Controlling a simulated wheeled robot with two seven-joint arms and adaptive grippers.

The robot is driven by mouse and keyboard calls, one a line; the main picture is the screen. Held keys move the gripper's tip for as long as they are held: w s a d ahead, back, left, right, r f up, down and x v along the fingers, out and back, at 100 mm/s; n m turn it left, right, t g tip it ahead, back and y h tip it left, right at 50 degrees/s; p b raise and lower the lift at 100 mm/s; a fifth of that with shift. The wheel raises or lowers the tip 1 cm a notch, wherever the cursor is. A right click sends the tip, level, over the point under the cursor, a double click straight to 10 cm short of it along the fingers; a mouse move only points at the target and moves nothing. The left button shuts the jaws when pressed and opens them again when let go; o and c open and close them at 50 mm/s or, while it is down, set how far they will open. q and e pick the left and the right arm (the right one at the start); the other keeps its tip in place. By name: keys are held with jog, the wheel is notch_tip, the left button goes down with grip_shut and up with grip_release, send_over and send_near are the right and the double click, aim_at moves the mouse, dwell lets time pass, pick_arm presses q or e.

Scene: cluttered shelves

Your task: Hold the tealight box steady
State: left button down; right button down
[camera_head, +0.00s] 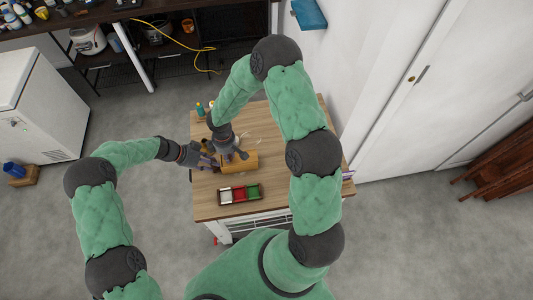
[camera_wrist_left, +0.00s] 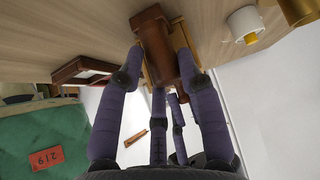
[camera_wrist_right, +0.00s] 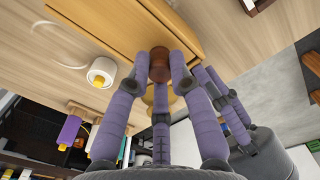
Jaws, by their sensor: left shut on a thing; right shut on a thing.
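An orange-brown wooden box (camera_head: 240,161) lies on the table by my grippers; its long flat side shows in the right wrist view (camera_wrist_right: 130,28). I cannot tell for sure that it is the tealight box. My left gripper (camera_head: 208,161) has its fingers around a reddish-brown wooden piece (camera_wrist_left: 154,38) close to the tabletop. My right gripper (camera_head: 236,153) is shut on a rounded reddish-brown wooden piece (camera_wrist_right: 159,64) beside the box. Whether both pieces are one object is hidden. The two grippers are close together.
A compartment tray (camera_head: 240,194) with white, red and green parts sits at the table's near side. A white roll (camera_wrist_right: 101,72) stands close to the right gripper, with several spools (camera_wrist_right: 69,131) farther off. The wooden table (camera_head: 284,180) is bare to the right.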

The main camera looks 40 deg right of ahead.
jog(key=shift+w+a, duration=0.1)
jog(key=c, duration=1)
grip_release()
jog(key=shift+c, duration=0.2)
jog(key=shift+r, duration=0.1)
notch_tip(320, 180, up, 12)
